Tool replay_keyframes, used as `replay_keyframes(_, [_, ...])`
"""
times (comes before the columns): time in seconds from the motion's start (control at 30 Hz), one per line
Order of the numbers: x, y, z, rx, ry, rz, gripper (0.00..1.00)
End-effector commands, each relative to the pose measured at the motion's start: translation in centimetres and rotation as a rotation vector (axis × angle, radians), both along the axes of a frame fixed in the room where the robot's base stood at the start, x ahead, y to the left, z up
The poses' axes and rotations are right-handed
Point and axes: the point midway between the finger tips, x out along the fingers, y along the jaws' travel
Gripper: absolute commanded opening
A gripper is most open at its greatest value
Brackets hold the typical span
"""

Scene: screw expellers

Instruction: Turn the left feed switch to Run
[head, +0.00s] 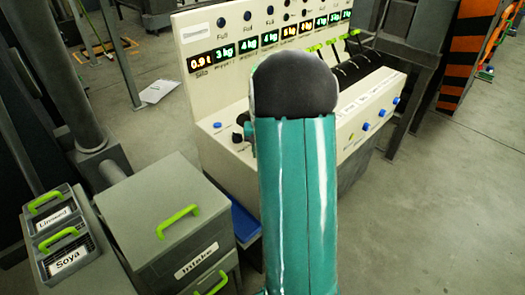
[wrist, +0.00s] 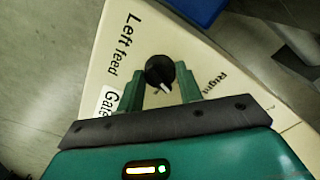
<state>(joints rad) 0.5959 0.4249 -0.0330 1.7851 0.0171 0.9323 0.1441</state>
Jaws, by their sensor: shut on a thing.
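The left feed switch (wrist: 158,70) is a round black knob with a white pointer mark, on the cream panel (wrist: 105,60) beside the printed words "Left feed". In the wrist view its mark points down and slightly right. My gripper (wrist: 160,77) has its two green fingertips on either side of the knob and is shut on it. A "Gate" label (wrist: 107,102) is partly hidden behind my gripper, and a "Right" label lies on the other side. In the head view my teal arm hides most of the gripper and the knob area.
The cream console (head: 225,150) carries a row of lit weight displays (head: 247,46), blue buttons and green-tipped levers. A grey cabinet marked "Intake" (head: 165,205) with green handles stands at left, beside bins marked Linseed and Soya (head: 66,258).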

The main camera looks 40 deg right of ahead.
Motion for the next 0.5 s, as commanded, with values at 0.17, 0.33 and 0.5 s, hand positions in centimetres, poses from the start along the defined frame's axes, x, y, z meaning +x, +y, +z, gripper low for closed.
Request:
replay_keyframes(0.17, [0.12,0.05,0.09,-0.002,-0.002,-0.166,0.13])
replay_keyframes(0.33, [0.10,0.00,0.09,-0.002,-0.002,-0.323,0.13])
replay_keyframes(0.5, [0.10,0.00,0.08,-0.002,-0.002,-0.455,0.13])
